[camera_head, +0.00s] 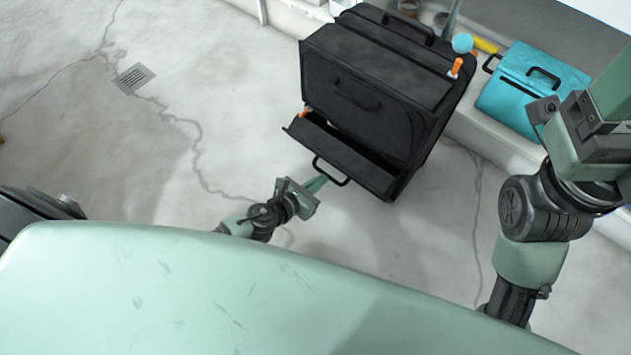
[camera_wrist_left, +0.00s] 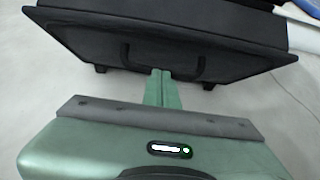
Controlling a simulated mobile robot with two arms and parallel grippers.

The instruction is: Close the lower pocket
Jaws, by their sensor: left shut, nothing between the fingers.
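A black case (camera_head: 385,75) stands on the concrete floor. Its lower pocket (camera_head: 345,158) is tilted out at the front, with a dark gap above its panel and a handle (camera_head: 331,171) on its face. My left gripper (camera_head: 318,183) is shut and empty, just in front of the lower pocket's handle.
A teal case (camera_head: 530,90) sits on a pale ledge (camera_head: 490,135) to the right of the black case. An orange-handled tool (camera_head: 456,67) and a blue ball (camera_head: 462,43) are at the black case's upper right. Floor to the left is clear, with a drain (camera_head: 133,78).

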